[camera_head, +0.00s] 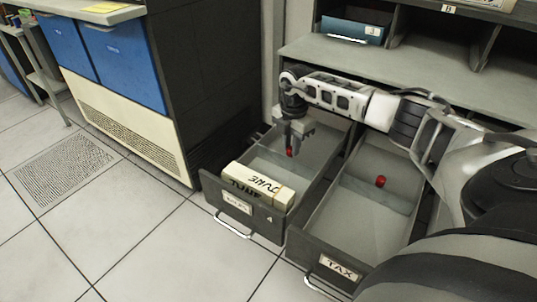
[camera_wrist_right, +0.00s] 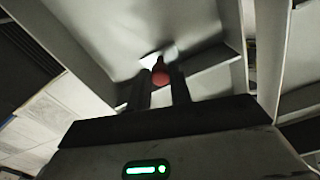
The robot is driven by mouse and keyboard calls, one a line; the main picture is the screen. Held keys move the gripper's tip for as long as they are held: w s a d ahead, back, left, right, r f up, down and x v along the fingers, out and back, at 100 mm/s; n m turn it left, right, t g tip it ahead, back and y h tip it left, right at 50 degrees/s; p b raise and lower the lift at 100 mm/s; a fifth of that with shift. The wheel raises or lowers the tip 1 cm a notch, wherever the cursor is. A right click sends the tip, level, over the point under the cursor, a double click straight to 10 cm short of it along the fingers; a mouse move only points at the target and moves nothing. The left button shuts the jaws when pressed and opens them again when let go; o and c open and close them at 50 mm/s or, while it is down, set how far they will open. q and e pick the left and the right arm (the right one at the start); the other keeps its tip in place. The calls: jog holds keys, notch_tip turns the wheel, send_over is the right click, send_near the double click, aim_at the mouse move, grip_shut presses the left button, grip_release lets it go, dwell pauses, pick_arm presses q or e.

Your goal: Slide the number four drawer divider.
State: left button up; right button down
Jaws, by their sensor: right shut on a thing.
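The number four drawer (camera_head: 248,218) is pulled open, with a "4" on its dark front. Its grey divider (camera_head: 262,176) stands across the drawer, behind a cream card box marked "JUNE". The divider has a red knob (camera_head: 289,152) on top, which also shows in the right wrist view (camera_wrist_right: 160,74). My right gripper (camera_head: 291,140) reaches down into this drawer from the right and is shut on the red knob. In the right wrist view its two dark fingers stand on either side of the knob. My left gripper is not in view.
The drawer marked "TAX" (camera_head: 337,266) is open on the right, with its own red knob (camera_head: 381,181) on a divider. A dark cabinet with blue panels (camera_head: 128,60) stands left. Shelves with a blue box (camera_head: 352,30) are above. The tiled floor in front is clear.

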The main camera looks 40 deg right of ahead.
jog(key=shift+d, duration=0.2)
jog(key=c, duration=1.3)
grip_release()
jog(key=shift+o, duration=0.2)
jog(key=shift+a+r, duration=0.1)
notch_tip(320, 180, up, 16)
jog(key=p, duration=0.1)
